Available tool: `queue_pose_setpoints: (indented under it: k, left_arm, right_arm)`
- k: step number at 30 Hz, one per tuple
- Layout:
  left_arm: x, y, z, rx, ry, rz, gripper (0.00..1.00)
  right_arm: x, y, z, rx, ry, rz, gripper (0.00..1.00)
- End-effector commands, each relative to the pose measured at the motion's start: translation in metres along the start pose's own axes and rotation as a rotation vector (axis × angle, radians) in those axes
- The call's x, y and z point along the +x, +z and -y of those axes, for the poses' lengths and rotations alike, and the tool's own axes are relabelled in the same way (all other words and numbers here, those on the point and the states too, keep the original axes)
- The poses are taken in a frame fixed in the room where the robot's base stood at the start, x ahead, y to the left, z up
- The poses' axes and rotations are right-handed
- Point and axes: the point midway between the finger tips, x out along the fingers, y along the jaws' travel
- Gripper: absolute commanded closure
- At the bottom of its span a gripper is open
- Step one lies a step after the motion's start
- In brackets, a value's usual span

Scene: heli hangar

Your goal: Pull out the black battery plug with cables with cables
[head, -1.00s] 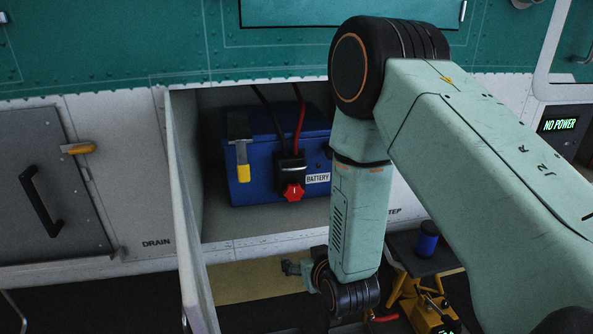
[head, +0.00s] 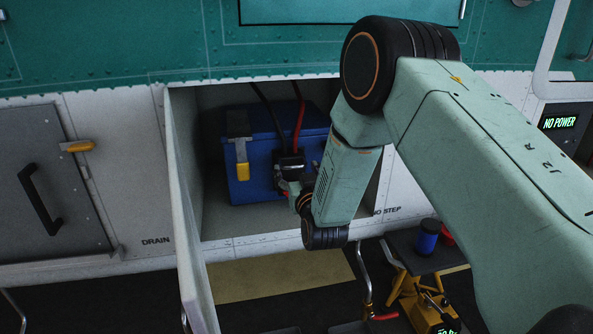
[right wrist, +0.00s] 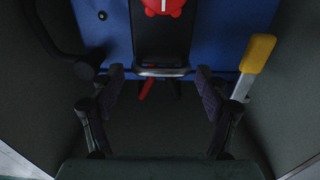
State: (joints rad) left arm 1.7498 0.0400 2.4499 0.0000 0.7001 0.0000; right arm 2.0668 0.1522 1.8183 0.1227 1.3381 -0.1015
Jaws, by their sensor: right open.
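The black battery plug (head: 290,163) sits on the front of the blue battery (head: 243,184) in the open bay. A black cable (head: 266,105) and a red cable (head: 299,105) run up from it. My right gripper (head: 290,188) is in front of the plug and hides most of its red knob. In the right wrist view the plug (right wrist: 162,42) and red knob (right wrist: 163,5) are at top centre. My left gripper is not in view.
The open bay door (head: 188,200) stands left of the battery. A yellow-handled latch (head: 242,168) is on the battery's left, and the yellow part (right wrist: 258,52) shows close to one finger. A small stand (head: 411,258) with a blue can is below right.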

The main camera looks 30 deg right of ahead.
Motion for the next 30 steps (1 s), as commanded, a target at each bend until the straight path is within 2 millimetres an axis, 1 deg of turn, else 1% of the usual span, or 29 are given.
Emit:
queue_pose_setpoints:
  k: [4,11,30]
  left_arm:
    - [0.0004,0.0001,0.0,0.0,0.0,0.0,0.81]
    - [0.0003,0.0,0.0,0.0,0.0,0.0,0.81]
    - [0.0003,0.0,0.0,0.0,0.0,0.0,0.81]
  right_arm:
    - [0.006,0.0001,-0.0002,0.0,0.0,0.0,0.24]
    - [0.0063,0.0001,-0.0001,0.0,0.0,0.001,0.24]
    - [0.0062,-0.0003,-0.0007,0.001,0.002,0.0,0.78]
